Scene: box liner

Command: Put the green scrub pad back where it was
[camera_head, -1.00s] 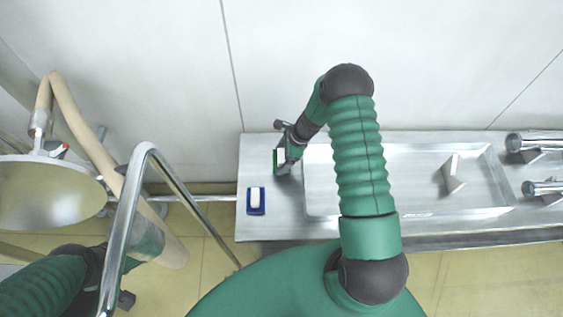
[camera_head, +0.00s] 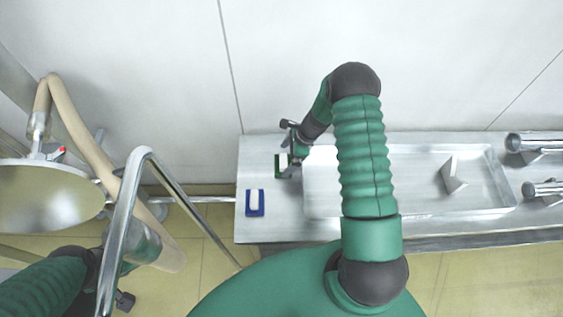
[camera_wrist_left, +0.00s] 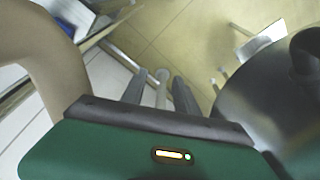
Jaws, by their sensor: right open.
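The green scrub pad (camera_head: 278,167), with a white block on its middle, rests on the left end of the metal counter in the head view. My right gripper (camera_head: 291,163) is open just right of the pad, very close to it; whether they touch is not clear. My left gripper (camera_wrist_left: 161,88) shows in the left wrist view with its fingers apart and no scrub pad between them. A metal rod shows between those fingers, at a depth I cannot tell.
A blue pad with a white block (camera_head: 255,203) sits nearer the counter's front edge. The sink basin (camera_head: 400,170) lies right, with a grey wedge (camera_head: 453,176) and taps (camera_head: 540,142). A metal rail (camera_head: 128,195), beige hose (camera_head: 85,135) and round metal bowl (camera_head: 45,195) are left.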

